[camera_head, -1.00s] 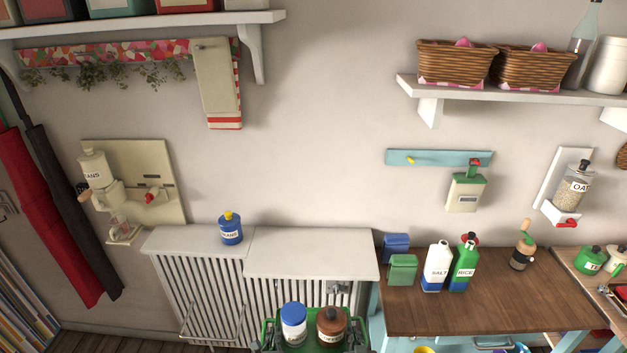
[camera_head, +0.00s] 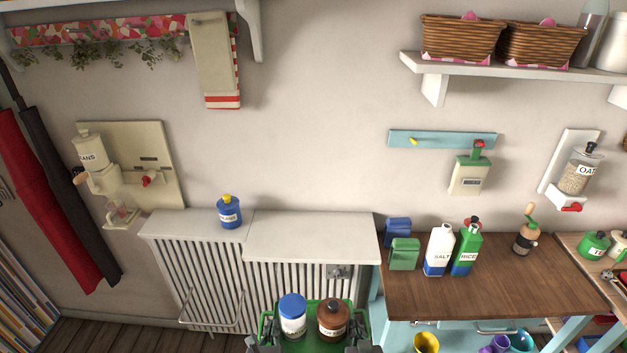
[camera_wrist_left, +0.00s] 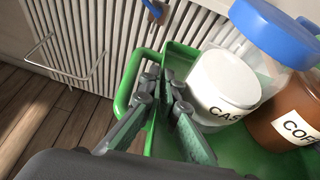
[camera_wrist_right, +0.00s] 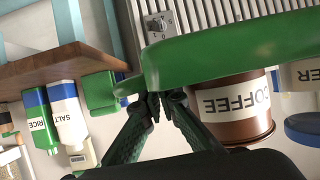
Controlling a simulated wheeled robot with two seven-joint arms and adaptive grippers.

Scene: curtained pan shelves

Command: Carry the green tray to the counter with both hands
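The green tray (camera_head: 268,325) is at the bottom middle of the head view, in front of the radiator. It carries a white jar with a blue lid (camera_head: 292,318) and a brown coffee jar (camera_head: 333,320), both upright. My left gripper (camera_wrist_left: 166,84) has its fingers on either side of the tray's left end wall, closed on it. My right gripper (camera_wrist_right: 160,98) has its fingers drawn together at the tray's other end, at the green rim; the exact contact is partly hidden. The wooden counter (camera_head: 480,291) is to the right of the tray.
Green and blue tins (camera_head: 404,254), a salt bottle (camera_head: 439,250), a rice bottle (camera_head: 466,250) and a grinder (camera_head: 526,238) stand along the counter's back; its front is bare. A blue jar (camera_head: 229,212) sits on the radiator shelf (camera_head: 312,238). A rail (camera_head: 212,323) juts out from the radiator.

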